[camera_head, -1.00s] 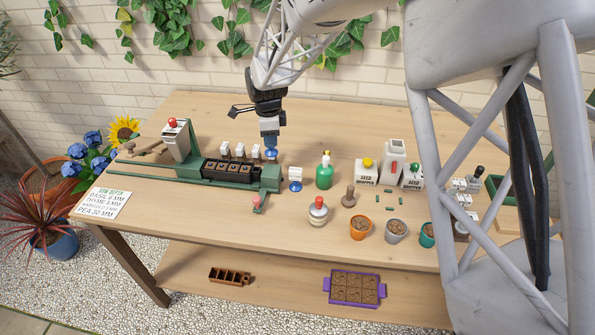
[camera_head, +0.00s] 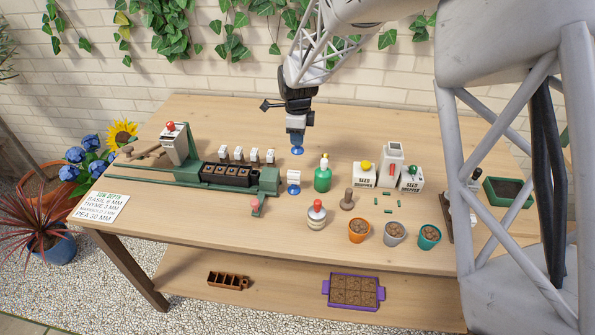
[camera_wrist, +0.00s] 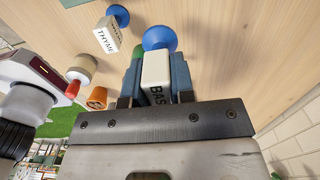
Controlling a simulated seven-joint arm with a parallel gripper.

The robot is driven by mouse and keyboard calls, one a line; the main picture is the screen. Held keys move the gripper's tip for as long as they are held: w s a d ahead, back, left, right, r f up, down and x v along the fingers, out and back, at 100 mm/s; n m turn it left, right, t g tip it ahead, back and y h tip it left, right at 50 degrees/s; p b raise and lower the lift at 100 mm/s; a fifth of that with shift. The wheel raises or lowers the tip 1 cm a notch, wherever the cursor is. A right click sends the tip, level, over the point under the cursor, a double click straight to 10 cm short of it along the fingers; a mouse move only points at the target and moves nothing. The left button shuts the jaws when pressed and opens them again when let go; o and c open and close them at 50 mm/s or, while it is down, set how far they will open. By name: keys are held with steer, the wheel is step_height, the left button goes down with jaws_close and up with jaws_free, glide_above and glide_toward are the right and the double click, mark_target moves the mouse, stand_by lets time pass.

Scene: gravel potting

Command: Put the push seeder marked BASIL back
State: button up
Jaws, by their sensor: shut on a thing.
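My gripper (camera_head: 297,128) is shut on the push seeder marked BASIL and holds it above the table, right of the green frame (camera_head: 268,184). In the wrist view, the BASIL seeder (camera_wrist: 156,72) is a white block between the fingers. Its lettering is partly cut off by the gripper. Its round blue end (camera_wrist: 159,37) points away from the palm and shows below the gripper in the head view (camera_head: 297,150). A second seeder, marked THYME in the wrist view (camera_wrist: 108,36), stands on the table on its blue end in the head view (camera_head: 293,177).
Several white tags (camera_head: 239,154) stand behind a dark celled tray (camera_head: 228,174) in the green frame. A green bottle (camera_head: 323,177), white seed hoppers (camera_head: 364,175) and a red-topped jar (camera_head: 317,213) stand nearby. Orange (camera_head: 358,231), grey and teal pots stand at the front. A depth sign (camera_head: 101,206) lies at left.

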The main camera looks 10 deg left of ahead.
mark_target(297, 147)
steer(key=shift+f, duration=3.05)
steer(key=shift+f, duration=1.85)
steer(key=shift+f, duration=0.1)
steer(key=o, duration=0.8)
step_height(297, 147, up, 12)
steer(key=shift+r, duration=0.1)
